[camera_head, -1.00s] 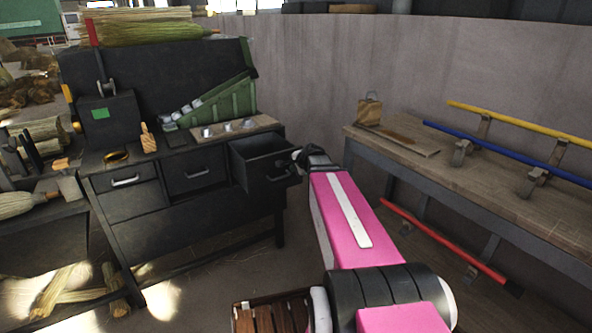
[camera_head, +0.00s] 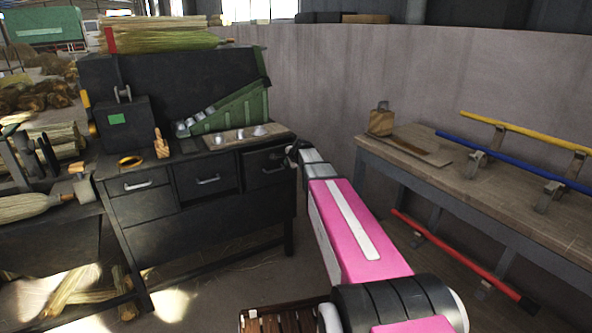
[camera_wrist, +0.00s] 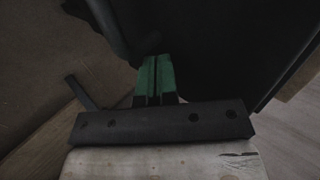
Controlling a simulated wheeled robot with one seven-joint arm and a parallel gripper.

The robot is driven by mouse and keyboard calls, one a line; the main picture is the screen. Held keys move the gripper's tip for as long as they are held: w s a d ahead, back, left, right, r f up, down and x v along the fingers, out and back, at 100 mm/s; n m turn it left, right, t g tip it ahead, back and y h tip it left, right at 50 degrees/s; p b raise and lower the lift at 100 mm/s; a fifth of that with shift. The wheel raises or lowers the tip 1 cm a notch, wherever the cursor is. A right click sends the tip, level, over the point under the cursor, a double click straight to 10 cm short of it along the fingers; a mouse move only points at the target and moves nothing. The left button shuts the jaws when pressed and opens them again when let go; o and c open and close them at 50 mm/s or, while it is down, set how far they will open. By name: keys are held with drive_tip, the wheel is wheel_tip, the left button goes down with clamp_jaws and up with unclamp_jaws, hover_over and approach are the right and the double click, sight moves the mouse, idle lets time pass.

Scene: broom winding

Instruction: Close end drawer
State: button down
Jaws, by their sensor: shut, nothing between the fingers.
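The end drawer (camera_head: 268,168) is the rightmost of three drawers in the dark workbench (camera_head: 215,222). Its front looks about level with the bench front in the head view. My gripper (camera_head: 292,152) is at the right edge of this drawer front, partly hidden by my own arm. In the wrist view my gripper's green fingertips (camera_wrist: 154,78) are together with nothing between them, in front of a dark surface. I cannot tell whether they touch it.
A green sloped bin (camera_head: 238,111) and a wooden board (camera_head: 249,136) are on the bench. At right stands a wooden table (camera_head: 480,190) with yellow (camera_head: 520,131) and blue (camera_head: 500,158) poles.

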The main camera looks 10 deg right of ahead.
drive_tip(key=w+a, duration=0.2)
drive_tip(key=w, duration=0.4)
drive_tip(key=shift+w, duration=0.15)
drive_tip(key=shift+w, duration=0.15)
drive_tip(key=s+d+r, duration=0.2)
drive_tip(key=s+r, duration=0.1)
drive_tip(key=s, duration=0.3)
drive_tip(key=s+d+r, duration=0.2)
drive_tip(key=s+r, duration=0.2)
drive_tip(key=s, duration=0.2)
drive_tip(key=s+a+f+n+g+h, duration=0.1)
drive_tip(key=s+f+n+g, duration=0.2)
drive_tip(key=s+f, duration=0.4)
drive_tip(key=s+a+f+n+g+h, duration=0.1)
drive_tip(key=s+f+n, duration=0.5)
drive_tip(key=s, duration=0.9)
drive_tip(key=s+a+f+n+g+h, duration=0.1)
drive_tip(key=s+f+n+g, duration=0.4)
drive_tip(key=s, duration=0.6)
wheel_tip(320, 180, down, 3)
drive_tip(key=shift+a+r, duration=0.1)
drive_tip(key=shift+a, duration=0.55)
